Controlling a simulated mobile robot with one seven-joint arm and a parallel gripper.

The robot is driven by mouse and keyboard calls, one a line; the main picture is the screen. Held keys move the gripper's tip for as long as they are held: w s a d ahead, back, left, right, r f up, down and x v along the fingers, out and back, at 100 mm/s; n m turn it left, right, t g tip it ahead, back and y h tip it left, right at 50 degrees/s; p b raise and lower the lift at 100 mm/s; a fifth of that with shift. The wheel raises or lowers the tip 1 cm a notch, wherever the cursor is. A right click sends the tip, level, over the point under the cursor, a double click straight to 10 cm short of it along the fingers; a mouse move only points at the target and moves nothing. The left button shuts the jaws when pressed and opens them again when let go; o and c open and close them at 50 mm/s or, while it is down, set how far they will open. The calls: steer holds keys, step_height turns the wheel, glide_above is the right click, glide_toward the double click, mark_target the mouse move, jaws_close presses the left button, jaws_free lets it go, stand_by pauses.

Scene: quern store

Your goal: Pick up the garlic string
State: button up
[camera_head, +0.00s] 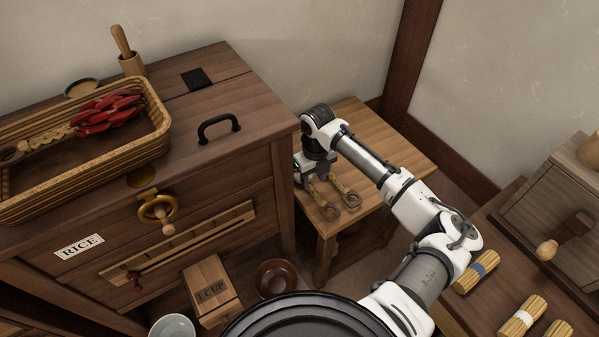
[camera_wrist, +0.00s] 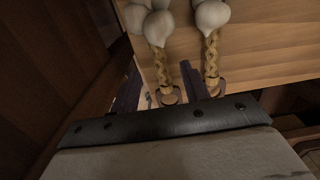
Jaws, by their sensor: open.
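Two garlic strings lie side by side on the small wooden table, white bulbs at one end and a braided straw tail with a ring at the other. In the wrist view the left garlic string (camera_wrist: 155,28) has its braid between my open fingers. The right garlic string (camera_wrist: 211,14) passes outside my right finger. My gripper (camera_wrist: 158,72) is empty. In the head view my gripper (camera_head: 313,168) is at the table's left side, over the bulb end. There the braids and rings of the left string (camera_head: 323,200) and right string (camera_head: 347,193) show; the bulbs are hidden.
A wooden chest (camera_head: 220,150) with a black handle (camera_head: 218,128) stands close left of the small table (camera_head: 385,140). On it a basket (camera_head: 150,160) holds a red chilli string (camera_head: 108,113). At right, a bench (camera_head: 470,310) bears straw bundles (camera_head: 477,272). The small table's far side is clear.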

mark_target(314, 190)
steer(key=f, duration=0.1)
steer(key=f+p, duration=0.1)
steer(key=f, duration=0.2)
steer(key=shift+s+d+f+p, duration=0.1)
steer(key=shift+s+f+p, duration=0.2)
steer(key=shift+p, duration=0.1)
steer(key=shift+f, duration=0.55)
jaws_close()
